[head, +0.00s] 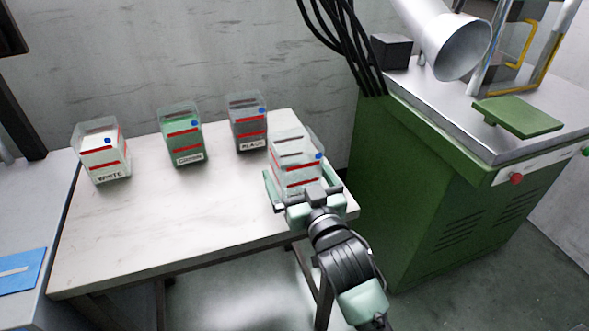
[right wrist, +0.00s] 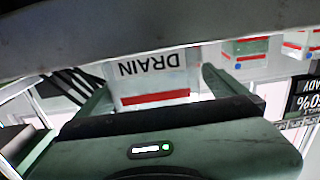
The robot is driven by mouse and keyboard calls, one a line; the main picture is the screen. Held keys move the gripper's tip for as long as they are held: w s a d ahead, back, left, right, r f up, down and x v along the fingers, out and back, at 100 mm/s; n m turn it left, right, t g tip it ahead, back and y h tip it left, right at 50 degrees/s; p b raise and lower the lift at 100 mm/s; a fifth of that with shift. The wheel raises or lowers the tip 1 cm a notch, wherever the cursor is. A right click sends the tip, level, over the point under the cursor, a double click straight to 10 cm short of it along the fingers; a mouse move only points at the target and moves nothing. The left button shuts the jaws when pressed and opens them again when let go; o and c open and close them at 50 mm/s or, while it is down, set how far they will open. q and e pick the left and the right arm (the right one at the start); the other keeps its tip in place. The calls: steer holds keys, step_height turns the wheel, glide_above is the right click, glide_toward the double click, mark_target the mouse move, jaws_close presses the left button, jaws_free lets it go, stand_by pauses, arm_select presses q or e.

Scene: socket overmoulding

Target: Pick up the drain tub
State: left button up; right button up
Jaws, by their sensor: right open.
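The drain tub (head: 296,150) is a clear box with red stripes and a blue dot, standing at the right end of the white table (head: 215,215). In the right wrist view its DRAIN label (right wrist: 150,66) shows upside down, with a red stripe below. My right gripper (head: 297,182) is open at the tub's near side. Its fingers reach along the left and right sides of the tub, and the label face lies between them in the wrist view (right wrist: 155,92). I cannot tell whether the fingers touch the walls. My left gripper is not in view.
The BLACK tub (head: 248,118) stands close behind and left of the drain tub. The green tub (head: 182,137) and WHITE tub (head: 103,155) are further left. A green machine (head: 430,190) rises just right of the table. The front middle of the table is clear.

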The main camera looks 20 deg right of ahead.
steer(key=w, duration=0.5)
steer(key=shift+d+b, duration=0.15)
steer(key=shift+b, duration=0.15)
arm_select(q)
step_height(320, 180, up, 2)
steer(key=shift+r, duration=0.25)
arm_select(e)
steer(key=c, duration=1.3)
steer(key=shift+r, duration=0.15)
